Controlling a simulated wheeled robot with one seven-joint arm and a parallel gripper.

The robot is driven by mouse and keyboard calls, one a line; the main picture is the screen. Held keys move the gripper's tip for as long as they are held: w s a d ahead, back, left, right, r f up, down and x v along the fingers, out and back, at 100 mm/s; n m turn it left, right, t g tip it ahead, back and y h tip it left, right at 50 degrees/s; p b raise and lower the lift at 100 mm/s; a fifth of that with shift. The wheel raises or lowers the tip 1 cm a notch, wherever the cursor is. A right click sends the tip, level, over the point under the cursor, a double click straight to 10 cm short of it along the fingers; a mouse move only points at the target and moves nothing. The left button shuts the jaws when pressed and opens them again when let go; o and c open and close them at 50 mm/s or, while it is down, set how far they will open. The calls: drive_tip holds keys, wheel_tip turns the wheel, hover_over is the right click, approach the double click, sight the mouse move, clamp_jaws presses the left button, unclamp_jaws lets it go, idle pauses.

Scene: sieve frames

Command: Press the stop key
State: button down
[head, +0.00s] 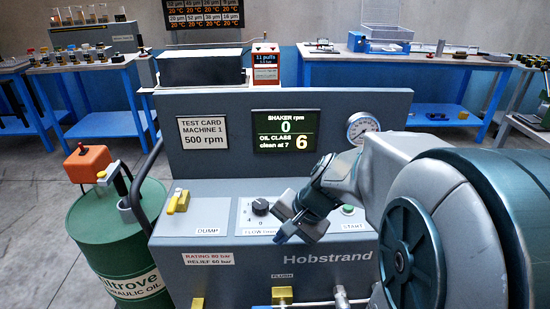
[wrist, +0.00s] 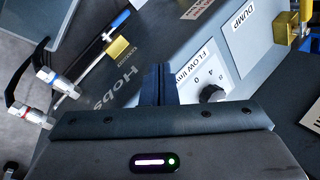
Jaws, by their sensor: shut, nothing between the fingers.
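A grey Hobstrand machine (head: 350,105) carries a sloped control panel. No key marked stop shows in either view; my gripper and arm cover part of the panel between the FLOW knob (head: 260,207) and the green START button (head: 347,210). My gripper (head: 282,238) is shut and empty, over the panel's front edge just right of the FLOW label. In the wrist view, its fingers (wrist: 158,72) are together, with the knob (wrist: 212,93) to their right. The display (head: 286,131) reads shaker rpm 0 and oil class 6, clean at 7.
A yellow DUMP lever (head: 178,201) stands at the panel's left. A pressure gauge (head: 362,127) is on the upright back. Yellow fittings (head: 282,295) and hoses stick out at the front below. A green oil drum (head: 118,240) stands at left; blue benches (head: 90,95) are behind.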

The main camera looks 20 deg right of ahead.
drive_tip(key=w+d+r+m+t+p, duration=0.5)
drive_tip(key=w+d+r+m+p, duration=0.3)
drive_tip(key=d+m, duration=0.4)
drive_tip(key=shift+w+d+r+h, duration=0.3)
drive_tip(key=shift+w+d+r, duration=0.15)
drive_tip(key=shift+w+r, duration=0.2)
drive_tip(key=shift+f, duration=0.1)
wheel_tip(320, 180, down, 7)
drive_tip(key=b, duration=0.5)
drive_tip(key=shift+f+b, duration=0.8)
drive_tip(key=shift+b, duration=0.4)
drive_tip(key=shift+f+b, duration=0.45)
drive_tip(key=shift+b, duration=0.1)
